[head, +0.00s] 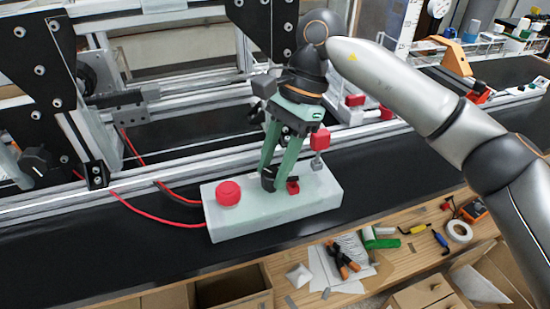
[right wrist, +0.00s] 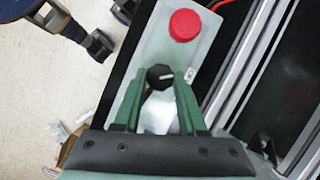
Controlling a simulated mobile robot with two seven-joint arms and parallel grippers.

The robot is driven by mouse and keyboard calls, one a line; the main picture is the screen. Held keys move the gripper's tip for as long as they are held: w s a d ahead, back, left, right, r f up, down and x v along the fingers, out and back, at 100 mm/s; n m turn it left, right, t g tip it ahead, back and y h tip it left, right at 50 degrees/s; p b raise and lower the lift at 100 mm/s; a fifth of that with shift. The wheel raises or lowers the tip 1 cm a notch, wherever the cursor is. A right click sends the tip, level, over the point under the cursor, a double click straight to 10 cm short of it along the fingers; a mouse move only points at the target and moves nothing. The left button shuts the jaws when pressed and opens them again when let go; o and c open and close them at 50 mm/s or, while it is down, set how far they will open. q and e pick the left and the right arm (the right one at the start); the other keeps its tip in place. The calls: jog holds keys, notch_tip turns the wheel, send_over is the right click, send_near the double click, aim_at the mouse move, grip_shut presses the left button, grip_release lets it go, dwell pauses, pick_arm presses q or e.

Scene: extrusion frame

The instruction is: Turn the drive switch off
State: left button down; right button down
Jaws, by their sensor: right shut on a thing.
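The drive switch is a small black rotary knob (right wrist: 160,77) with a white pointer line, on top of a pale control box (head: 325,192). In the right wrist view its line points to the right, roughly across the jaws. My right gripper (head: 269,178) reaches down over the box from above, and its green fingers are shut on the knob, one on each side. A red round button (head: 228,192) sits on the box left of the knob, and it also shows in the right wrist view (right wrist: 185,25).
Red cables (head: 160,211) run from the box's left side to the extrusion frame (head: 150,170) behind. The box stands on a black surface (head: 130,245). A wooden bench (head: 390,240) in front carries pliers, tape and other tools.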

jog(key=shift+w+r+n, duration=0.1)
jog(key=shift+n, duration=0.5)
jog(key=shift+n+g+p, duration=0.3)
jog(key=shift+h, duration=0.3)
